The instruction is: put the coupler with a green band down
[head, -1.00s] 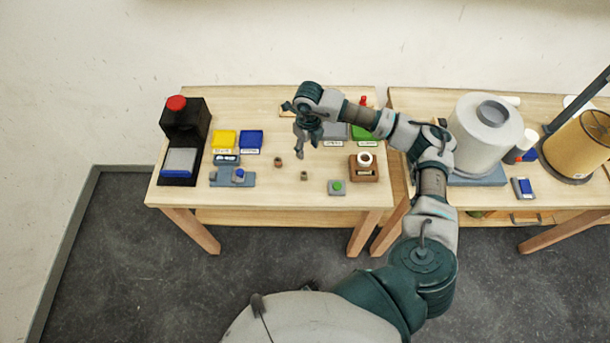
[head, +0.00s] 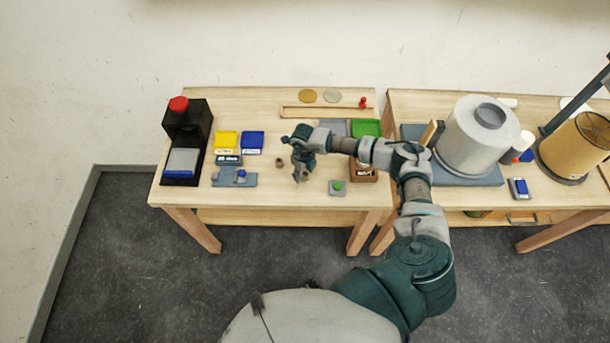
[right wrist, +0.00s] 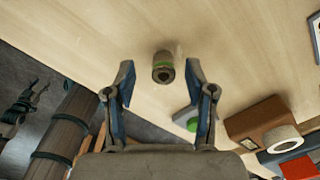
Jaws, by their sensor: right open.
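The coupler with a green band (right wrist: 163,66) is a short brown hollow cylinder in the right wrist view. It rests on the wooden table, just beyond and between the open fingertips, with clear space on both sides. My right gripper (head: 301,178) is open and low over the table in the head view; it also shows in the right wrist view (right wrist: 163,82). In the head view it hides most of what lies beneath it. Another small brown coupler (head: 280,162) stands just left of the gripper, its band too small to tell. My left gripper is not in view.
A grey block with a green button (head: 337,187) is right of the gripper, beside a brown box (head: 363,173). The front middle of the table is clear.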

